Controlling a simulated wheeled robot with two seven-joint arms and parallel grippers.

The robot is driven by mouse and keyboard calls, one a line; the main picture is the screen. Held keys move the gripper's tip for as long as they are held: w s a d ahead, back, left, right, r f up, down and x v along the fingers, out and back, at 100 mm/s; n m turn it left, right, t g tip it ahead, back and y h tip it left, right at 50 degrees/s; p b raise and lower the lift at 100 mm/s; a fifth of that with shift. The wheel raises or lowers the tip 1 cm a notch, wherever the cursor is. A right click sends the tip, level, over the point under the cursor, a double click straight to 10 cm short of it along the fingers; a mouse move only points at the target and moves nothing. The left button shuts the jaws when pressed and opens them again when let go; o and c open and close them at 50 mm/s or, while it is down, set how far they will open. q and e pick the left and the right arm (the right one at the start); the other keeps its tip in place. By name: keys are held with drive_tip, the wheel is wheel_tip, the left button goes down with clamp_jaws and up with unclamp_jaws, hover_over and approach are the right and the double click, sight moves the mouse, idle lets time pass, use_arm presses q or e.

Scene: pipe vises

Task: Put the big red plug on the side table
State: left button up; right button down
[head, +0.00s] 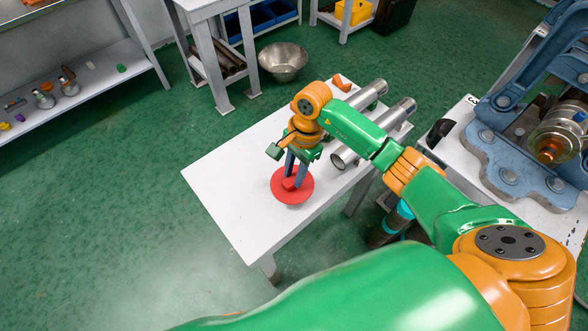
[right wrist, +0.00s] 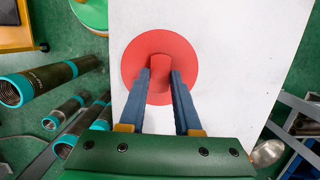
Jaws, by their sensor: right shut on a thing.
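The big red plug (head: 293,197) is a flat red disc with a raised tab in its middle. It is at the white side table (head: 230,180), flat on the top or very close above it; I cannot tell which. My right gripper (head: 294,182) points down over it, shut on the tab. The right wrist view shows its blue-grey fingers (right wrist: 160,76) on both sides of the tab, with the red disc (right wrist: 134,64) spread out beyond them. The tabletop (right wrist: 220,30) shows around the disc. My left gripper is not in view.
Two metal pipes (head: 372,135) and a small orange piece (head: 341,83) lie at the table's far right end. A blue vise (head: 508,150) stands on a bench at right. A metal bowl (head: 283,61) is on the floor behind. The table's left part is clear.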

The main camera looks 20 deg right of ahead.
drive_tip(key=shift+f, duration=0.15)
drive_tip(key=c, duration=1)
unclamp_jaws()
drive_tip(key=shift+c, duration=0.2)
drive_tip(key=o, duration=0.4)
drive_tip(key=shift+o, duration=0.2)
drive_tip(key=shift+r, duration=0.5)
wheel_tip(320, 180, up, 11)
drive_tip(key=d+b, duration=0.1)
drive_tip(key=d, duration=0.1)
drive_tip(key=shift+w+d+b, duration=0.15)
drive_tip(key=shift+w+b, duration=0.15)
drive_tip(key=shift+b, duration=0.1)
